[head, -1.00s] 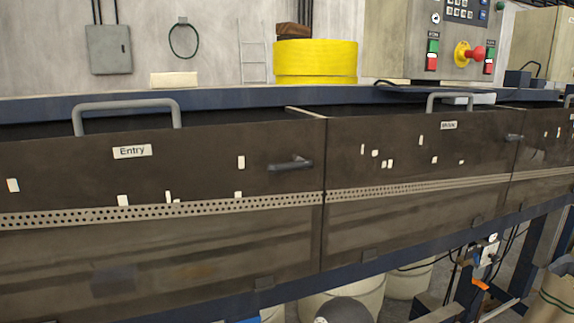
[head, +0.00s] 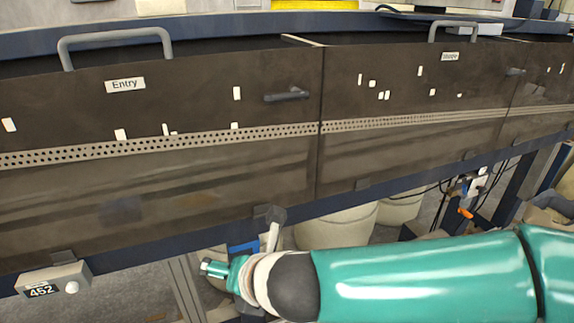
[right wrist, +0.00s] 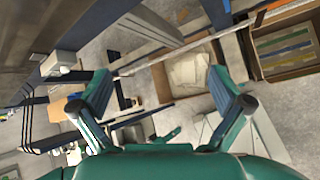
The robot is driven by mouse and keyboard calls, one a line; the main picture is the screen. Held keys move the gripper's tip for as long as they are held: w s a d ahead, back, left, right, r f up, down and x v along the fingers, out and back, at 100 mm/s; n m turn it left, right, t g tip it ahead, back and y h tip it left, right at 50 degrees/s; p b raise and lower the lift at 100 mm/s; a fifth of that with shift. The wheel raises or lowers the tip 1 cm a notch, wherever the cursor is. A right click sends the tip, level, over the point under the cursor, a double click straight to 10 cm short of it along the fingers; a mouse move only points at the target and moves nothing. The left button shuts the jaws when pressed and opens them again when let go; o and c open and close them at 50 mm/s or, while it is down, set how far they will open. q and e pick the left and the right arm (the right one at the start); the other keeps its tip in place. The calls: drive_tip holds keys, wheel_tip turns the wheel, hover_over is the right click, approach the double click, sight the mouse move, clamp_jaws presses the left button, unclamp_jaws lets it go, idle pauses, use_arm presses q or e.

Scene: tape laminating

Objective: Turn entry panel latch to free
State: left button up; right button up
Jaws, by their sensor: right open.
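The entry panel (head: 200,180) is a dark brown panel labelled Entry in the head view. Its latch (head: 287,95) is a dark grey lever near the panel's upper right corner, lying nearly level. My right arm comes in from the right, low in front of the panel's bottom edge, with its hand end well below the latch. In the right wrist view my right gripper (right wrist: 160,82) is open, with nothing between its teal fingers. The latch cannot be made out in that view. My left gripper is not in view.
A grey bar handle (head: 115,40) rises from the entry panel's top edge. A neighbouring panel (head: 410,130) with its own lever stands to the right. Pale bins (head: 335,232) and cables sit under the machine. The wrist view shows an open cardboard box (right wrist: 285,50).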

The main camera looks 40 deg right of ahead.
drive_tip(key=s+d+r+n+t+h, duration=0.1)
drive_tip(key=d+r+n+t, duration=0.15)
drive_tip(key=r, duration=0.55)
drive_tip(key=s+d+r+n+t+h, duration=0.1)
drive_tip(key=s+d+r+t, duration=0.15)
drive_tip(key=r, duration=0.45)
drive_tip(key=n+t+h, duration=0.2)
drive_tip(key=t+h, duration=0.1)
approach(290, 98)
drive_tip(key=shift+m, duration=0.25)
drive_tip(key=x, duration=1.1)
drive_tip(key=shift+s, duration=0.1)
drive_tip(key=c, duration=0.8)
drive_tip(key=shift+a, duration=0.1)
drive_tip(key=shift+c, duration=0.2)
drive_tip(key=shift+b, duration=0.35)
